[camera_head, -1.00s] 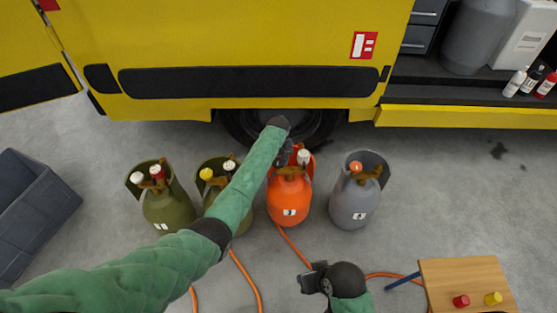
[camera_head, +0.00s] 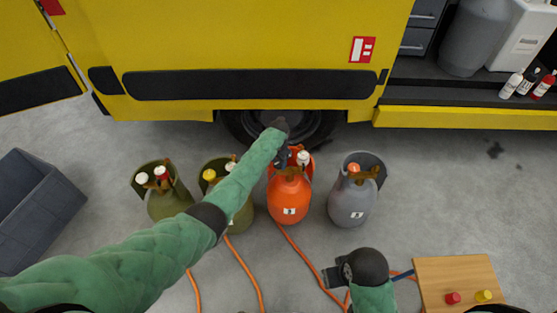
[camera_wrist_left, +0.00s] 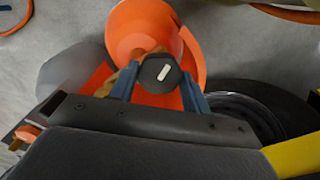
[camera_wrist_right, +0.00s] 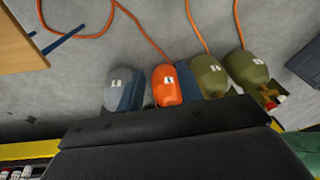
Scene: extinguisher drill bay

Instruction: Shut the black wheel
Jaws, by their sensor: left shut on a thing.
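The black wheel (camera_wrist_left: 160,73), a dark faceted knob with a white bar mark, sits on top of the orange cylinder (camera_head: 289,198). My left gripper (camera_wrist_left: 160,88) is shut on it, one blue finger on each side.
A grey cylinder (camera_head: 351,203) stands right of the orange one; two olive cylinders (camera_head: 170,203) stand left. Orange hoses (camera_head: 310,262) run over the floor. A wooden table (camera_head: 450,272) holds red and yellow caps. A yellow truck (camera_head: 250,45) closes off the back.

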